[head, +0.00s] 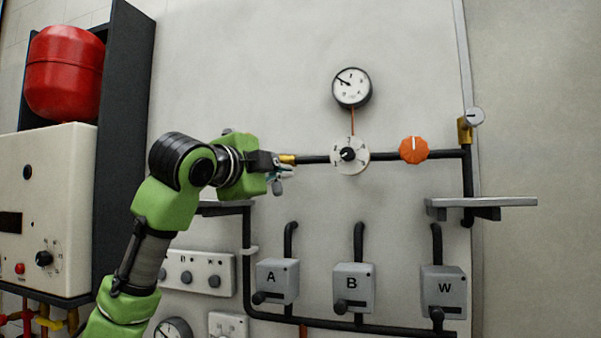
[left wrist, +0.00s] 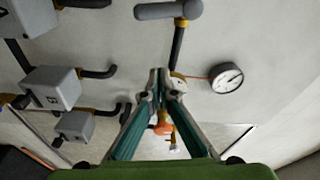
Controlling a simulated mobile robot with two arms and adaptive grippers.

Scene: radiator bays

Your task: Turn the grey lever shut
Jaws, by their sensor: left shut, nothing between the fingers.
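The grey lever (left wrist: 160,11) shows at the top of the left wrist view. Its bar lies across the line of the black pipe (left wrist: 177,50), beside a brass fitting (left wrist: 181,22). In the head view my left gripper and wrist hide the lever, and only the brass fitting (head: 287,159) shows at the pipe's left end. My left gripper (head: 280,181) is in front of the panel at that end. In the left wrist view its fingertips (left wrist: 158,76) meet with nothing between them, apart from the lever. My right gripper is not in view.
A white dial (head: 349,156), an orange knob (head: 414,150) and a gauge (head: 352,88) sit to the right. Below are grey boxes A (head: 278,280), B (head: 354,288) and W (head: 443,291). A grey shelf (head: 480,203) juts out at right.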

